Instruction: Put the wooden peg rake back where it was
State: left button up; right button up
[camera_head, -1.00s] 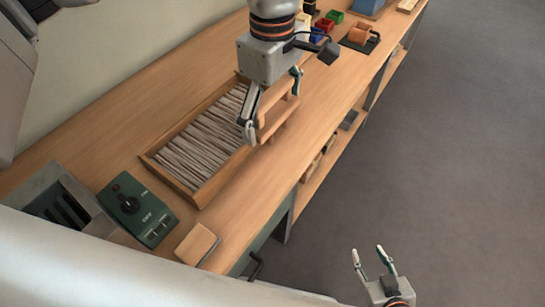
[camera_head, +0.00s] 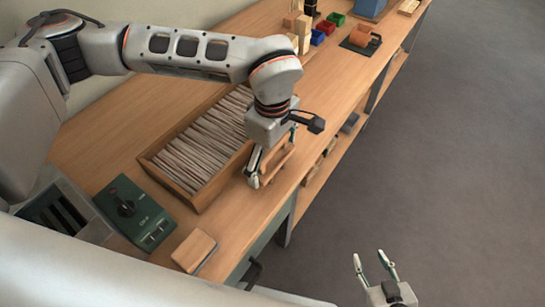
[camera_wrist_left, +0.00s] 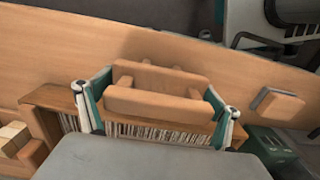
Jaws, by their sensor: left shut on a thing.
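My left gripper (camera_head: 271,162) is shut on the wooden peg rake (camera_head: 279,160), just right of the tray, close to the bench's front edge. In the left wrist view the rake (camera_wrist_left: 160,105) lies across between the two fingers, with a second wooden bar behind the near one. It is low over the bench top; I cannot tell whether it touches. The wooden tray (camera_head: 196,203) is full of thin grey-white strips. My right gripper (camera_head: 372,262) is open and empty over the floor at the bottom.
A green control box (camera_head: 137,212) with a black knob and a wooden block on a dark plate (camera_head: 195,249) stand at the near end. Small colored bins (camera_head: 325,27) and an orange piece on a dark base (camera_head: 361,39) stand at the far end.

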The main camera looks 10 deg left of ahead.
pick_arm(q)
jog(key=shift+f, duration=0.1)
jog(key=o, duration=1)
notch_tip(320, 180, up, 11)
jog(key=shift+p, duration=0.35)
jog(key=shift+r, duration=0.7)
